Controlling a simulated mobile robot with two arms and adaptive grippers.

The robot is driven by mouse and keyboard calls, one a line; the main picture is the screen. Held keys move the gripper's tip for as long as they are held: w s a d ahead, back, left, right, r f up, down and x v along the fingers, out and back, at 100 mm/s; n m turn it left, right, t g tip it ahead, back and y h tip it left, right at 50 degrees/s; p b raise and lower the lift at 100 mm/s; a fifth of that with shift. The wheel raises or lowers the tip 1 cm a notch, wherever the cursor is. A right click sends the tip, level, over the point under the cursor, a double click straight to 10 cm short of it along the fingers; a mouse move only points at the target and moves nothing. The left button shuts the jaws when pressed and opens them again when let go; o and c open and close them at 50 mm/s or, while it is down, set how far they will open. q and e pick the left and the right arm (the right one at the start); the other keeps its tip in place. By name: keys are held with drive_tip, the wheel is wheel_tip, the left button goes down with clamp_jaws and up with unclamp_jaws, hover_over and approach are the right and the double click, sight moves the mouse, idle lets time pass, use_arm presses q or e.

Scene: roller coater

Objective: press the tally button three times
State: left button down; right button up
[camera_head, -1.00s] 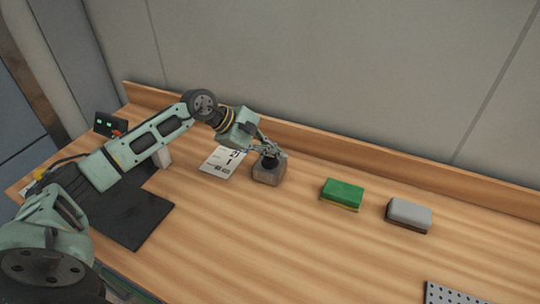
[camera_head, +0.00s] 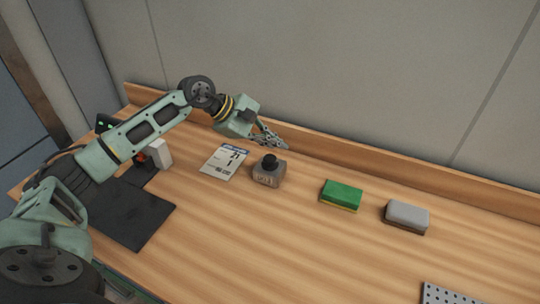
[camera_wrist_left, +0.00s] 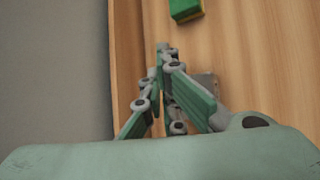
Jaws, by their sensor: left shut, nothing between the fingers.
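The tally counter (camera_head: 267,176) is a small grey box with a black round button (camera_head: 270,161) on top and a number display on its front face, too small to read surely. It stands upright on the wooden bench. My left gripper (camera_head: 284,146) is shut and empty, above and behind the counter, clear of the button, near the back ledge. In the left wrist view the closed fingers (camera_wrist_left: 163,50) point along the bench, and part of the grey counter (camera_wrist_left: 209,84) shows beside them, mostly hidden. My right gripper is not in view.
A printed card (camera_head: 224,161) lies left of the counter. A green sponge (camera_head: 341,195) and a grey eraser-like block (camera_head: 407,216) lie to the right. A black mat (camera_head: 130,215) and a white block (camera_head: 158,153) are at left. A wooden ledge (camera_head: 330,163) runs along the back.

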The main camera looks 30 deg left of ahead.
use_arm(q)
wheel_tip(320, 180, up, 3)
drive_tip(key=shift+f+p, duration=0.2)
drive_tip(key=shift+p, duration=0.15)
drive_tip(key=shift+s+f, duration=0.1)
drive_tip(key=shift+f, duration=0.05)
idle(0.5)
